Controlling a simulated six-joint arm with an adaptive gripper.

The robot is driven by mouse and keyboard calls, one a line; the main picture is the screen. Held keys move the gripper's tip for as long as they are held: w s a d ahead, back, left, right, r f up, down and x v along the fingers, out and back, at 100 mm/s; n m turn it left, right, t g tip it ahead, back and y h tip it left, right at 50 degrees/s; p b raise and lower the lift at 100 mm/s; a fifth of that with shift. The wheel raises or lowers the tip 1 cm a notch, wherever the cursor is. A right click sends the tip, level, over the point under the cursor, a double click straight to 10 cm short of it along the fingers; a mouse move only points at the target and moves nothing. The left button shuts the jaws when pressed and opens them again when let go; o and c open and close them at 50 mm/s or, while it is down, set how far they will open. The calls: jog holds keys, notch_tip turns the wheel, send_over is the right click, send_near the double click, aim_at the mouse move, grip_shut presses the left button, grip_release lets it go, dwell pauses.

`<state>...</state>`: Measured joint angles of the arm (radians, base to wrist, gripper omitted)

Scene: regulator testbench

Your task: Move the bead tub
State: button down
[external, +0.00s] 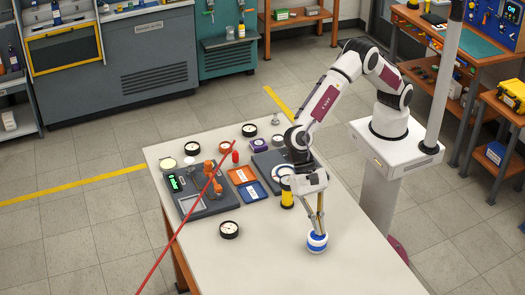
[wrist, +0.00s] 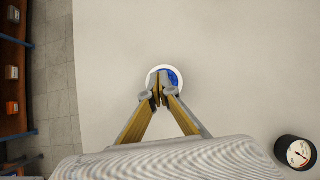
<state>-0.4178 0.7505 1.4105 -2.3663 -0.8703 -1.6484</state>
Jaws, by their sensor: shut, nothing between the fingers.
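The bead tub, a small round blue and white tub (external: 317,244), stands on the white table near its right front part. It also shows in the wrist view as a white rim with blue inside (wrist: 174,76), partly hidden behind my fingertips. My gripper (external: 319,231) points down right at the top of the tub. In the wrist view my gripper's fingertips (wrist: 158,95) are together and overlap the tub, with nothing seen between them. I cannot tell whether the tips touch the tub.
A black round gauge (external: 229,230) lies left of the tub. A yellow and black cylinder (external: 286,192) stands behind it. Orange (external: 241,175) and blue (external: 255,191) trays and a grey test unit (external: 206,197) are further left. A thin red pole crosses the view. The table around the tub is clear.

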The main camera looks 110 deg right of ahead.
jog(key=shift+f, duration=0.3)
jog(key=shift+d, duration=0.1)
jog(key=shift+d, duration=0.25)
jog(key=d, duration=0.9)
jog(key=shift+d+f, duration=0.2)
jog(key=shift+d, duration=0.15)
jog(key=shift+a+r, duration=0.15)
jog(key=shift+r, duration=0.75)
jog(key=shift+r, duration=0.15)
jog(key=shift+v, duration=5.9)
